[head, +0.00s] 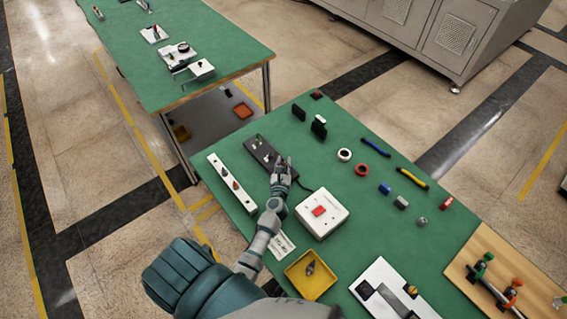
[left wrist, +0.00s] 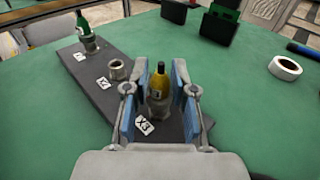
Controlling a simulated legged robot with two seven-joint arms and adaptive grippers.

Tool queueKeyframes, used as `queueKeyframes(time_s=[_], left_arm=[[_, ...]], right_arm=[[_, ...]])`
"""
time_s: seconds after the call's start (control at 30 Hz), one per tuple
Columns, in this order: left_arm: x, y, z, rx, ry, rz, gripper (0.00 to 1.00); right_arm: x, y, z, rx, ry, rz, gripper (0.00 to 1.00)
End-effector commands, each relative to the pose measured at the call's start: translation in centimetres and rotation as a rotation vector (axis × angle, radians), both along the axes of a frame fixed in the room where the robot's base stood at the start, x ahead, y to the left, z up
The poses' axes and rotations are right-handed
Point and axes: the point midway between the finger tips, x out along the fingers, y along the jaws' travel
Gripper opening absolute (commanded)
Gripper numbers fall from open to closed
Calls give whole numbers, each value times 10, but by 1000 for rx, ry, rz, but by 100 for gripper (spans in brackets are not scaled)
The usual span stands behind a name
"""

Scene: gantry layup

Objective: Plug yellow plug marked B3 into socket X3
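The yellow plug (left wrist: 160,82) stands upright at the socket beside the X3 label (left wrist: 144,125), on the near end of the dark socket strip (left wrist: 108,92). Its lower part meets a grey collar (left wrist: 158,104); how deep it sits, I cannot tell. The B3 mark is not readable. My left gripper (left wrist: 154,95) has its blue pads on either side of the plug, with a visible gap, so it looks open around it. In the head view my left gripper (head: 283,172) covers the strip's near end (head: 262,149). My right gripper is not in view.
An empty socket (left wrist: 118,69) is by the X2 label, and a green plug (left wrist: 84,28) stands in the far socket. A white box with a red button (head: 331,224), a white strip (head: 219,168) and a yellow tray (head: 292,277) are nearby on the green table (head: 385,226).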

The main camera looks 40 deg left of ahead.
Motion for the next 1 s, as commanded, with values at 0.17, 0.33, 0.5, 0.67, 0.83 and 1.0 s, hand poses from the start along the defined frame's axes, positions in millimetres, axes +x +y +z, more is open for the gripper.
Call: queueKeyframes(time_s=[0.17, 0.33, 0.5, 0.67, 0.83, 1.0], left_arm=[[-1, -1, -2, -2, 3, 0, 54], [-1, 0, -1, -1, 3, 0, 54], [-7, -4, -1, -2, 3, 0, 54], [-32, -17, 1, -3, 5, 1, 54], [-66, -37, 5, -3, 6, 0, 54], [-92, -51, 8, -2, 6, 0, 54]], right_arm=[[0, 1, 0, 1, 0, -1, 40], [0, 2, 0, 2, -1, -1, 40], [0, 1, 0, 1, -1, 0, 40], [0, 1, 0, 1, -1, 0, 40], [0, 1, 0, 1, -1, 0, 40], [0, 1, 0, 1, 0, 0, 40]])
